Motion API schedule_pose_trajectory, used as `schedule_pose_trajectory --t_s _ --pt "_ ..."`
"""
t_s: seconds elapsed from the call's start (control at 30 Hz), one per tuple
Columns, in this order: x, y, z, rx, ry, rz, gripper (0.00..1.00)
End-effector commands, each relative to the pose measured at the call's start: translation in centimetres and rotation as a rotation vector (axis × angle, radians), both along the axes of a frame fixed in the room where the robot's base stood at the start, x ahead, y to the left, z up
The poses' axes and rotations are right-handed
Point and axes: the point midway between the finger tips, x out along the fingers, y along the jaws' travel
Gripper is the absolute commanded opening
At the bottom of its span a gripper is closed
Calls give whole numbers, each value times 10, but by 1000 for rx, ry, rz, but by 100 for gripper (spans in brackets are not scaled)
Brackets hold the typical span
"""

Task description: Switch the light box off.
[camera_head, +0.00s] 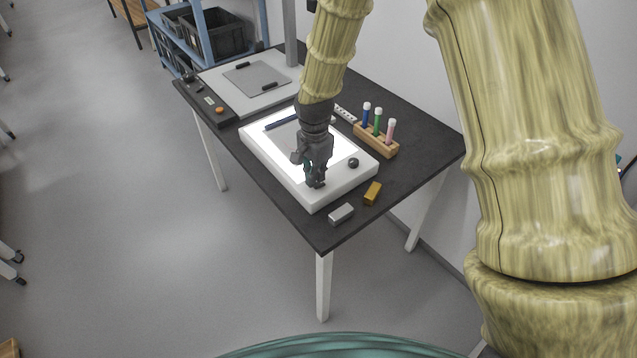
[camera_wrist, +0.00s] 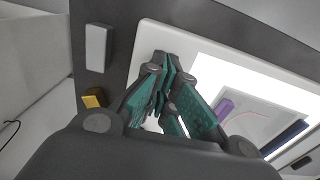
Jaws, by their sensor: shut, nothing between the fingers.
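The white light box (camera_head: 262,151) lies on the dark table, and its top panel glows bright white, so it is lit. It also shows in the wrist view (camera_wrist: 150,38). A round dark knob (camera_head: 353,162) sits on its right rim. My gripper (camera_head: 316,184) points down over the near part of the box, left of the knob. Its fingers are together and empty, and their tips show over the white rim in the wrist view (camera_wrist: 163,62). I cannot tell whether they touch the box. The fingers hide part of the rim.
A grey block (camera_head: 341,214) and a yellow block (camera_head: 373,193) lie near the table's front corner. A dark blue bar (camera_head: 282,121) lies on the panel's far end. A board with an orange button (camera_head: 219,110) lies further left.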

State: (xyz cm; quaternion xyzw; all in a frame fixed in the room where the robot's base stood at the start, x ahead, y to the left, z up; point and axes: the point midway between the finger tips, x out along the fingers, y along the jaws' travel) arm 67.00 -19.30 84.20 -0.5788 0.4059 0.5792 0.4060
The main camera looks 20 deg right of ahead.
Motion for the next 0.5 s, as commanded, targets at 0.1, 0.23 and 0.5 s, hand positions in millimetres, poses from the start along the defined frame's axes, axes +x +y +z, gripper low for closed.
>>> schedule_pose_trajectory --t_s 0.1,0.23,0.5 --pt "0 0 -2 0 0 0 0" --pt "0 0 -3 0 0 0 0" --pt "0 0 -6 0 0 0 0"
